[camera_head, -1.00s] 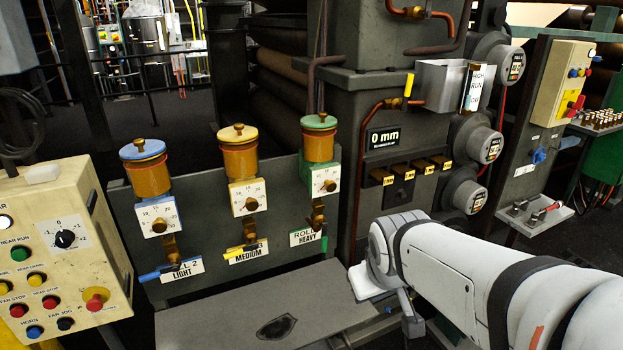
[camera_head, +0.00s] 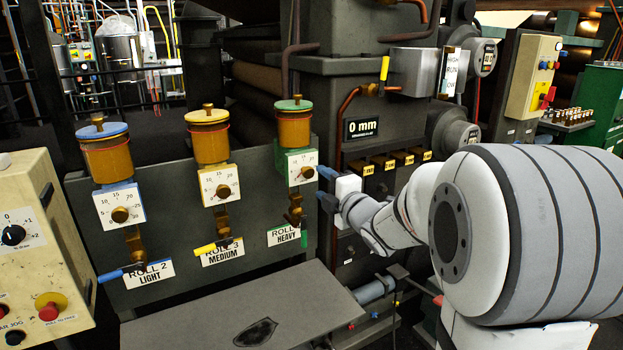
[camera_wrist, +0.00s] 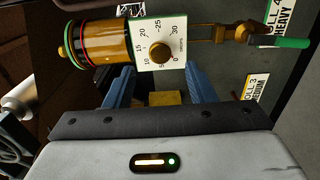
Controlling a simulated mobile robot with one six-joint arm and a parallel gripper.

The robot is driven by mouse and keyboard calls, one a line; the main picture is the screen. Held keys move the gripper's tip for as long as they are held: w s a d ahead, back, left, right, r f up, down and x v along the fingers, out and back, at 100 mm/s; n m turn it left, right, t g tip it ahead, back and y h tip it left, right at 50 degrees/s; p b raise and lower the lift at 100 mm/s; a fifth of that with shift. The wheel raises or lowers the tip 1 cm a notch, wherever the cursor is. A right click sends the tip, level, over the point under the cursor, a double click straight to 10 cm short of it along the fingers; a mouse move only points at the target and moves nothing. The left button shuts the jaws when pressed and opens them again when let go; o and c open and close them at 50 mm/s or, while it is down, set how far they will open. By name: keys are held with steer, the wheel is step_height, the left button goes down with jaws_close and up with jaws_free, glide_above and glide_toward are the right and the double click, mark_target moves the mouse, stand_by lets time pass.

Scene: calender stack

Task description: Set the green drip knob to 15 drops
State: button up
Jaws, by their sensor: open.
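The green drip oiler has a green cap (camera_head: 293,105), an amber cup and a white dial plate (camera_head: 294,164) with green trim. Its brass drip knob (camera_head: 307,172) sits on the dial. In the wrist view the knob (camera_wrist: 159,52) shows sideways on the dial, with numbers from 0 to 30 around it. I cannot tell which number it points at. My gripper (camera_head: 327,187) is open, with blue fingers just right of the dial in the head view. In the wrist view the fingers (camera_wrist: 160,72) lie on either side below the knob, apart from it and empty.
Yellow (camera_head: 209,138) and blue (camera_head: 106,150) oilers stand to the left on the same grey panel. Below the green one are brass piping and a green-handled lever (camera_head: 304,238). A grey shelf (camera_head: 300,305) juts out below. Brass blocks (camera_head: 384,164) with yellow tags lie behind my arm.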

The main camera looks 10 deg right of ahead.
mark_target(310, 174)
steer(key=x, duration=0.6)
steer(key=shift+w, duration=0.15)
steer(key=c, duration=1)
steer(key=shift+o, duration=0.2)
